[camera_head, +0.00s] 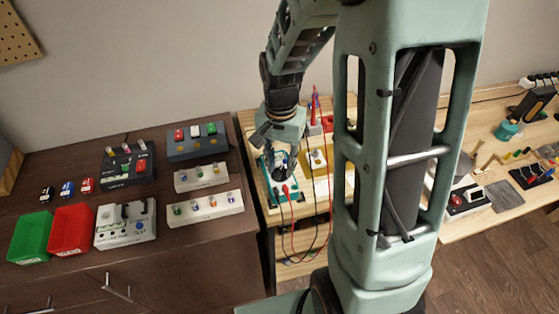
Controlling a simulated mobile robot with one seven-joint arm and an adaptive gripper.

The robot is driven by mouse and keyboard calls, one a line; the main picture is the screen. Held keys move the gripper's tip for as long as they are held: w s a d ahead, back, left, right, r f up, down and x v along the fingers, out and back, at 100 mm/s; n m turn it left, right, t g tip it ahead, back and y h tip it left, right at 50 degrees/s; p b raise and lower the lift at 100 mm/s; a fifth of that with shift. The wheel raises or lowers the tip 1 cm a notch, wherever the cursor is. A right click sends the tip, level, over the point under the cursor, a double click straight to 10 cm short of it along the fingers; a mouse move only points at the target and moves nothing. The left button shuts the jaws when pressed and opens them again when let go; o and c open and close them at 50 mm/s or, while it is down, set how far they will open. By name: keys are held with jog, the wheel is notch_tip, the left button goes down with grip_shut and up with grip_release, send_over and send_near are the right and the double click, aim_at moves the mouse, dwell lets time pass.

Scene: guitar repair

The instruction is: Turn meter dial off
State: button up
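A teal-edged meter (293,193) lies on the light wooden bench, left of my column. A red lead and a black lead run from it over the bench's front edge. My gripper (281,172) points down over the meter's upper part. Its dark fingers cover the area where a dial could be, so I cannot see the dial or its setting. I cannot tell whether the fingers touch the meter or whether they are open or shut.
A yellow panel with a knob (318,159) stands close right of my gripper. A dark cabinet top (60,170) at left holds a green bin (32,238), a red bin (71,231) and several switch boxes. My column hides the bench's middle.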

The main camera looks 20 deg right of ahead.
grip_shut()
dwell(0.5)
jog(key=shift+a+n+b, duration=0.15)
jog(key=shift+n+b, duration=0.15)
jog(key=shift+n, duration=3.1)
grip_release()
